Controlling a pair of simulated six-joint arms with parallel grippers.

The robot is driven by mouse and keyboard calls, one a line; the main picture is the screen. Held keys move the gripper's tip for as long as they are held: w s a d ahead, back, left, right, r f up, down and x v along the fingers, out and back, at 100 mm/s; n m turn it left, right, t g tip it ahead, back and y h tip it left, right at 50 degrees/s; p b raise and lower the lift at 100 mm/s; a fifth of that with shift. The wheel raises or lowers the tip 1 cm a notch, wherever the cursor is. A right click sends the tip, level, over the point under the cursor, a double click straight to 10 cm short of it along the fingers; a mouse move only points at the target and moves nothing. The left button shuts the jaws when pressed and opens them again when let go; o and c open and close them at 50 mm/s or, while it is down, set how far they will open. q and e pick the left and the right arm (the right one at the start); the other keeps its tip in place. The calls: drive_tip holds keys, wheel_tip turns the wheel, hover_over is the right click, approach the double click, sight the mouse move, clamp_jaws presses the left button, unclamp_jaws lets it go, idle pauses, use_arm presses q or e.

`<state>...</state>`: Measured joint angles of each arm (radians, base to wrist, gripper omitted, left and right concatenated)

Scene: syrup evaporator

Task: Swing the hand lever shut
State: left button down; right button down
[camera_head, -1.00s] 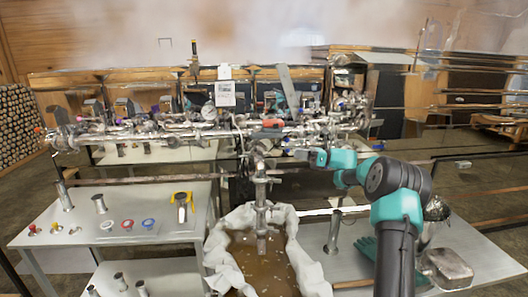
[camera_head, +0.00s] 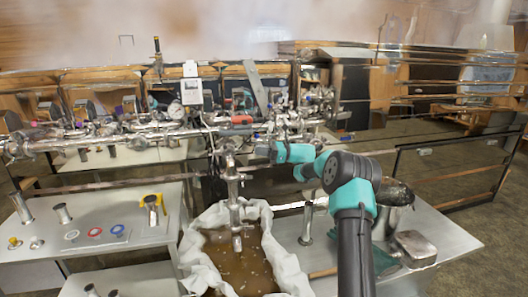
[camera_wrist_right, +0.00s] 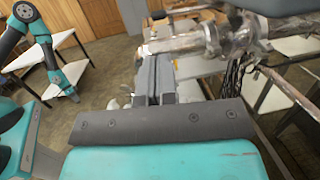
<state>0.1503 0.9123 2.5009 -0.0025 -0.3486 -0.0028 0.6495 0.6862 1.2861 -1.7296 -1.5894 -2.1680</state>
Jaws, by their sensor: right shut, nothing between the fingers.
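A lever with a red-orange grip (camera_head: 241,119) lies along the shiny pipework in the head view. A long flat grey bar (camera_head: 255,82) stands tilted behind it; I cannot tell which is the hand lever. My right gripper (camera_head: 262,150) is shut and empty, just below and right of the red grip, close to the pipes. In the right wrist view its dark fingers (camera_wrist_right: 154,84) are together, below a shiny pipe (camera_wrist_right: 180,43). The fingertips' contact with the pipework cannot be made out. What looks like my left arm's end (camera_wrist_right: 72,95) shows small there; its jaws are unclear.
A cloth-lined trough (camera_head: 290,255) of brown liquid sits below a vertical spout (camera_head: 233,190). A left table (camera_head: 110,205) holds metal cups, coloured rings and a yellow-handled item. A metal pan (camera_head: 415,249) lies on the right table. Steam hangs above.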

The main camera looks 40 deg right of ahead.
sight(230, 155)
drive_tip(key=x, duration=1)
drive_tip(key=shift+a, duration=0.1)
drive_tip(key=shift+w+a, duration=0.1)
drive_tip(key=shift+w+a, duration=0.2)
drive_tip(key=shift+a, duration=0.45)
drive_tip(key=shift+d, duration=0.1)
drive_tip(key=s+a+v, duration=0.1)
drive_tip(key=v, duration=1.2)
drive_tip(key=shift+s+d, duration=0.3)
drive_tip(key=shift+s, duration=0.25)
